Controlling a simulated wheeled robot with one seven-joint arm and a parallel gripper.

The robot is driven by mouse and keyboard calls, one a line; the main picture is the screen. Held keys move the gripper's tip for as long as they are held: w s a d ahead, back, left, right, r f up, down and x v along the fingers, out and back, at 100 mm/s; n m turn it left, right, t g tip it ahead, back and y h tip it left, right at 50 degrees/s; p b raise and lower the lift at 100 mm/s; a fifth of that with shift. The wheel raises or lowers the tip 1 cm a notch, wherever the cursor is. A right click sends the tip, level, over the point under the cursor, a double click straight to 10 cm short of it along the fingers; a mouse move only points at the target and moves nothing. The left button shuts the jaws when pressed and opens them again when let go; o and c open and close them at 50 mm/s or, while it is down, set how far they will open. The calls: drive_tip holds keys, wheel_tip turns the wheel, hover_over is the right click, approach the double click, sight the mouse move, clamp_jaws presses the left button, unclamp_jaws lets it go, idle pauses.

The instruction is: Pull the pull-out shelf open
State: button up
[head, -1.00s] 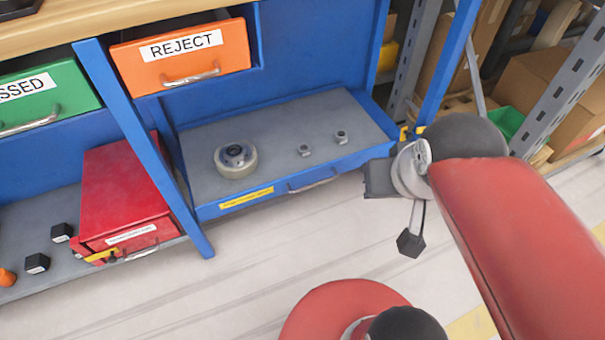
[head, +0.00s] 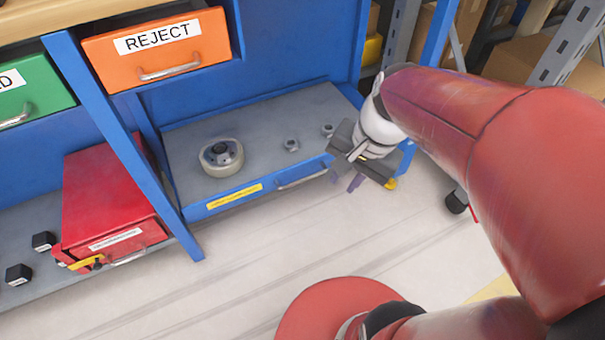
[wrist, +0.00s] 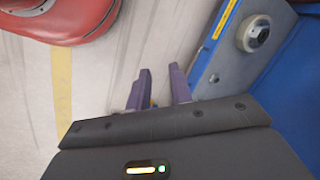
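The pull-out shelf (head: 262,128) is a low grey-topped tray with a blue front, a yellow label and a metal bar handle (head: 302,179). It sits low in the blue bench, and its grey top also shows in the wrist view (wrist: 219,75). My gripper (head: 350,182) is just right of the handle, in front of the shelf's right end, and apart from the handle. In the wrist view its two purple fingers (wrist: 161,78) stand apart with nothing between them. The handle is not clearly visible in the wrist view.
A red box (head: 115,200) is left of the blue post (head: 125,150). An orange REJECT drawer (head: 158,50) hangs above. The floor (head: 240,270) in front is clear.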

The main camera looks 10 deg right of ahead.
drive_tip(key=w+a+f+m+g+y+b, duration=0.25)
drive_tip(key=w+f+m+y, duration=0.2)
drive_tip(key=f+m, duration=0.3)
drive_tip(key=m+t+y+b, duration=0.5)
drive_tip(key=m+t+y, duration=0.5)
drive_tip(key=m, duration=1.5)
approach(305, 179)
drive_tip(key=w+a, duration=0.2)
drive_tip(key=shift+g+y, duration=0.45)
drive_tip(key=x, duration=0.5)
drive_tip(key=b+x, duration=0.1)
drive_tip(key=x, duration=0.1)
drive_tip(key=shift+w+a+f, duration=0.2)
drive_tip(key=shift+a+f, duration=0.05)
clamp_jaws()
